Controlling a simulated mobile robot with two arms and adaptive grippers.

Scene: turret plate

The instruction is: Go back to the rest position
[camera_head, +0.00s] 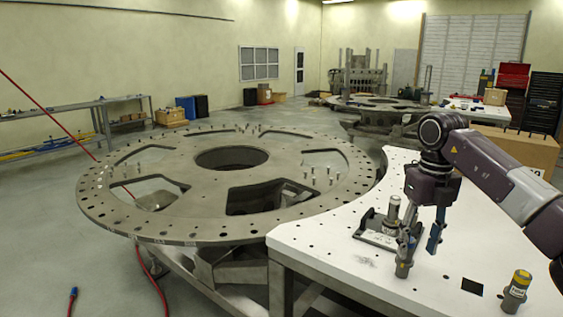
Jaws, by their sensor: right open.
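My right gripper (422,248) hangs down over the white table (340,245) at the right, its fingers apart. A small grey cylinder (403,268) stands on the table at the left finger; I cannot tell whether they touch. The large round turret plate (110,205) lies flat on its stand left of the table, with holes along its rim and several pins standing on it. My left gripper is not in view.
A metal fixture (372,238) with an upright cylinder stands just behind my right gripper. A yellow-topped cylinder (517,287) stands near the table's right front. A cardboard box (520,150) is behind my right arm. A red hose (150,280) runs across the floor.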

